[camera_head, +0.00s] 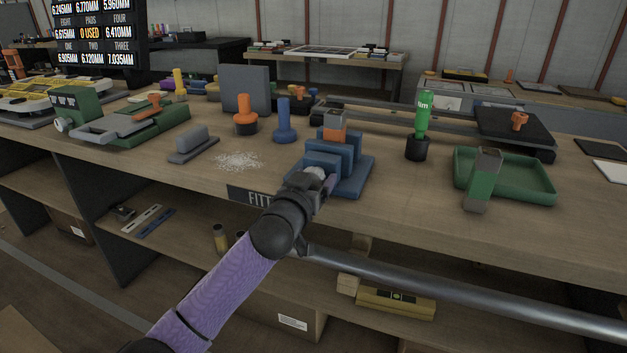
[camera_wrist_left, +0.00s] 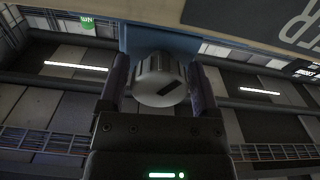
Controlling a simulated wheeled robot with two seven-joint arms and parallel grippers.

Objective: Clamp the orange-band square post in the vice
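The blue vice (camera_head: 352,178) stands near the front edge of the bench. The orange-band square post (camera_head: 334,132), grey at its top, stands upright between its jaws; its lower part is hidden by the jaws. I cannot tell whether the jaws press on it. My left gripper (camera_head: 321,182) is at the front of the vice. In the left wrist view, its two fingers (camera_wrist_left: 160,82) are shut on the sides of the vice's pale round knob (camera_wrist_left: 160,68). My right gripper is not in view.
A green tray (camera_head: 530,197) with a green-band post (camera_head: 484,180) leaning in it lies to the right. A green bottle in a black holder (camera_head: 418,147), a blue peg (camera_head: 284,122) and an orange peg (camera_head: 246,112) stand nearby. A grey bar (camera_head: 440,286) runs below the bench front.

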